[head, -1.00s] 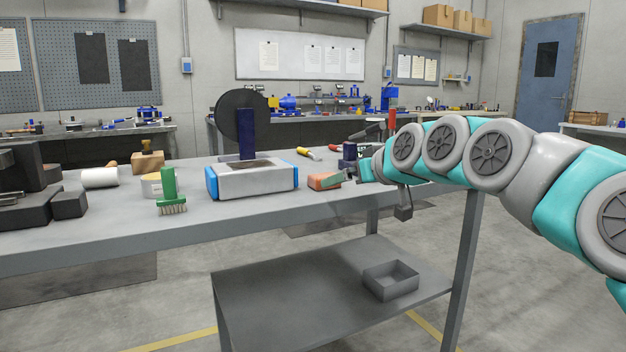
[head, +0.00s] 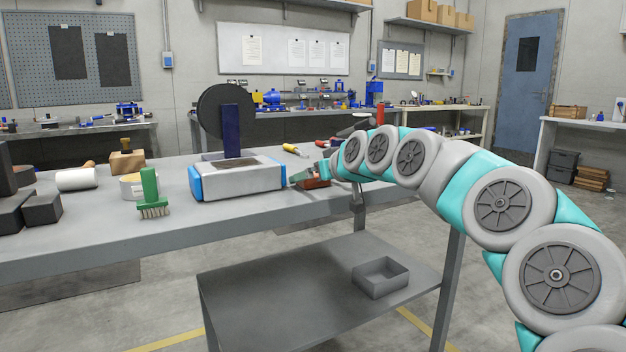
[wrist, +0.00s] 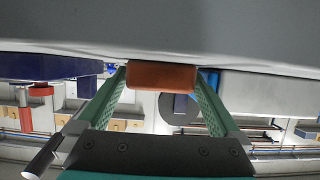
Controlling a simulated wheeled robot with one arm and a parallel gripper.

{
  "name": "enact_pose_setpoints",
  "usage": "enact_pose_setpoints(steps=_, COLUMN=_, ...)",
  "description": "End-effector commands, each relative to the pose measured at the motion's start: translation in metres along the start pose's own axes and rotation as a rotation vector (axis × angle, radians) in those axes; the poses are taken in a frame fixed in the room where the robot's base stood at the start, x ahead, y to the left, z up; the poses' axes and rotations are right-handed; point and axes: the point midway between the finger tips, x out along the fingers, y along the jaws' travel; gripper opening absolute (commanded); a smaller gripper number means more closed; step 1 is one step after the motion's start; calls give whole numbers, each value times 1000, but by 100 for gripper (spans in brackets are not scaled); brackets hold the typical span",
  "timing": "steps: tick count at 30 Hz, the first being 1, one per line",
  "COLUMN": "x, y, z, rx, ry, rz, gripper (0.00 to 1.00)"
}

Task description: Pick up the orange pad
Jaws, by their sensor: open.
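The orange pad (head: 317,183) lies on the workbench top (head: 260,212), just right of the white and blue box. My gripper (head: 306,177) is beside it, low over the bench, and its green fingers partly hide the pad in the head view. In the wrist view, the orange pad (wrist: 162,76) sits between the tips of the two open green fingers of my gripper (wrist: 163,88). A narrow gap seems to show on each side, but I cannot tell whether a finger touches it.
The white and blue box (head: 238,184) stands close left of the pad. A green brush (head: 150,188), a tape roll (head: 132,187) and a white roll (head: 77,179) are further left. A dark disc on a blue post (head: 230,125) rises behind the box. A yellow-handled tool (head: 293,149) lies behind.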

Motion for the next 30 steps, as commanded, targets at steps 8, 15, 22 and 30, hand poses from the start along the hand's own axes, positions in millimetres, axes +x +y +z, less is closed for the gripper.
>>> enact_pose_setpoints(steps=8, x=2, y=0, z=0, rx=0, ry=1, rz=0, gripper=97)
enact_pose_setpoints(steps=15, x=2, y=0, z=0, rx=0, ry=1, rz=0, gripper=70)
enact_pose_setpoints(steps=22, x=2, y=0, z=0, rx=0, ry=1, rz=0, gripper=44)
enact_pose_setpoints(steps=30, x=2, y=0, z=0, rx=0, ry=1, rz=0, gripper=25)
